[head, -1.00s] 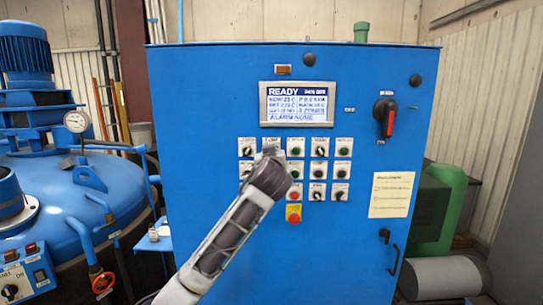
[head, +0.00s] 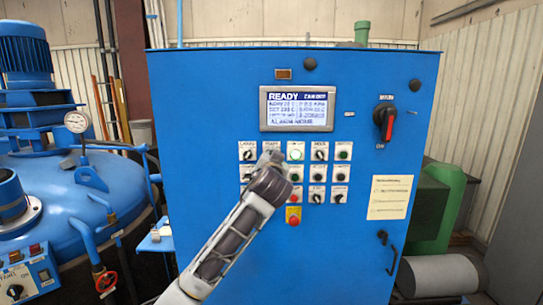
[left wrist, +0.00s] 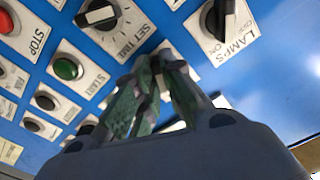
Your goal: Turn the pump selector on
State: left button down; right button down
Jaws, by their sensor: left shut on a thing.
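The control panel (head: 345,225) is a blue cabinet with rows of knobs and buttons on white label plates. My left gripper (head: 270,157) is at the upper left of these rows, against the panel. In the left wrist view its fingers (left wrist: 160,62) are closed together on a small dark selector knob, mostly hidden between them. The label of that knob is covered, so I cannot read it or tell its position. My right gripper is not in view.
A lit READY screen (head: 297,108) is above the rows. A red emergency button (head: 293,215) is below them. A red-handled main switch (head: 384,120) is at the right. A blue furnace vessel (head: 75,200) stands at the left.

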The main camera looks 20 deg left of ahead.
pick_arm(q)
jog(key=shift+m, duration=0.5)
jog(key=c, duration=1.5)
grip_release()
jog(key=shift+v, duration=6)
